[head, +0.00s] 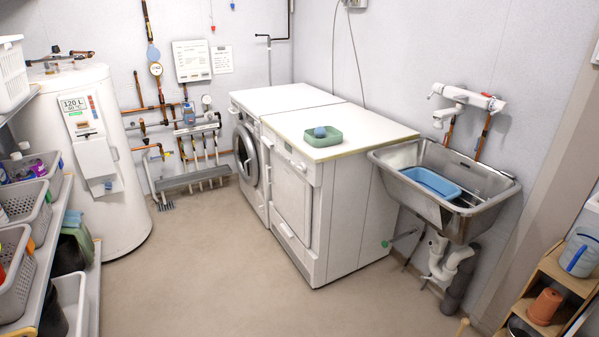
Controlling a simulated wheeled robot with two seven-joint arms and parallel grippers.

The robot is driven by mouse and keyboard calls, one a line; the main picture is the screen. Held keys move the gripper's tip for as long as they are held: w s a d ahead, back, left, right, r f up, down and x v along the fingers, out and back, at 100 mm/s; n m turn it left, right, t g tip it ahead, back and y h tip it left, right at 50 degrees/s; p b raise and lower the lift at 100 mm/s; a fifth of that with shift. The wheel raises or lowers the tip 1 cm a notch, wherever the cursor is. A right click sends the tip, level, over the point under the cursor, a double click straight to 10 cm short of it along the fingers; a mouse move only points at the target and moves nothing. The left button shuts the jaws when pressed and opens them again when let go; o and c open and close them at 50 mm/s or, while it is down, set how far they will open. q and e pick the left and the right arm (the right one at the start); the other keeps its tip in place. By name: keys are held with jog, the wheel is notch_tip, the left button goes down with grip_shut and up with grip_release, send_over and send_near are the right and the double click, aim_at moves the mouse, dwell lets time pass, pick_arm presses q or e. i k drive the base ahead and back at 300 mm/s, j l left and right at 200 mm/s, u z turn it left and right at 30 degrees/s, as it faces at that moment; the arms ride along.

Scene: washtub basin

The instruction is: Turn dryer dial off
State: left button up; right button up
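Two white machines stand side by side along the back wall. The nearer machine (292,200) has a squarish front door and a narrow control panel (290,155) along its top front edge. The farther machine (247,155) has a round door. Neither is labelled legibly, so I cannot tell for certain which is the dryer. A small dark detail shows on the nearer panel, but it is too small to tell whether it is a dial or how it is set. Neither of my grippers is in view.
A green tray (327,138) with a blue item sits on the nearer machine. A metal sink (480,215) with a blue basin (431,183) hangs to the right. A boiler (120,205) and shelves with baskets (20,265) stand left. Floor before the machines is clear.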

aim_at(302, 167)
jog(key=i+j, duration=0.4)
jog(key=i+j+z, duration=0.15)
jog(key=i+j, duration=0.2)
jog(key=j, duration=0.1)
